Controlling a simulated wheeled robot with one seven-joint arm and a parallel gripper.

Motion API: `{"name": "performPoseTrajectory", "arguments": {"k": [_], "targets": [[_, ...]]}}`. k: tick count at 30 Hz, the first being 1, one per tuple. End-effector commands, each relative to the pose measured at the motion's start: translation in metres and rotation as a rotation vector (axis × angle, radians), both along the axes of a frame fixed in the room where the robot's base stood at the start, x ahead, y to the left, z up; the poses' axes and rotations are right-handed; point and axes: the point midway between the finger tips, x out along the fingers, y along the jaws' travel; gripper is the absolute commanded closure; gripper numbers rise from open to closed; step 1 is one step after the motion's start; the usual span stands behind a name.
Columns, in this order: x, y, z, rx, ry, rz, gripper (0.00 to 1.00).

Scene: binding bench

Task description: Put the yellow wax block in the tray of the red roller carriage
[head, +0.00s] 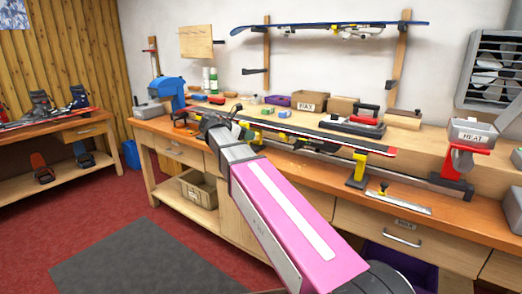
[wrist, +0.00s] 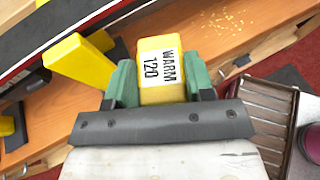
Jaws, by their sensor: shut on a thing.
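The yellow wax block (wrist: 158,67), with a white label reading "WARM 120", is between the green fingers of my gripper (wrist: 161,86) in the wrist view. The gripper is shut on it, and its far end sticks out past the fingertips. In the head view my gripper (head: 236,128) is over the front of the bench, left of centre, and the block is hard to make out. A ribbed grey tray with a dark red rim (wrist: 265,112) shows right of the gripper in the wrist view; I cannot tell whether it is the red roller carriage.
A long ski (head: 330,138) lies along the bench on yellow supports (head: 358,170). A box (head: 310,101) and small blocks stand behind. The orange bench front (head: 300,165) has bare stretches.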

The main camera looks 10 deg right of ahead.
Motion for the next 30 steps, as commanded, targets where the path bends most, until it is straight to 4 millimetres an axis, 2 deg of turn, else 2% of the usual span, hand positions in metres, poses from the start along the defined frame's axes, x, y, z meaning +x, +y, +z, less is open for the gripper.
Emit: {"name": "performPoseTrajectory", "arguments": {"k": [5, 19, 24, 30], "targets": [[0.007, -0.010, -0.004, 0.000, 0.002, -0.007, 0.76], [0.042, -0.091, -0.057, 0.000, 0.002, -0.007, 0.76], [0.048, -0.104, -0.065, 0.001, 0.000, -0.005, 0.76], [0.048, -0.105, -0.076, 0.000, 0.002, -0.005, 0.76]]}}
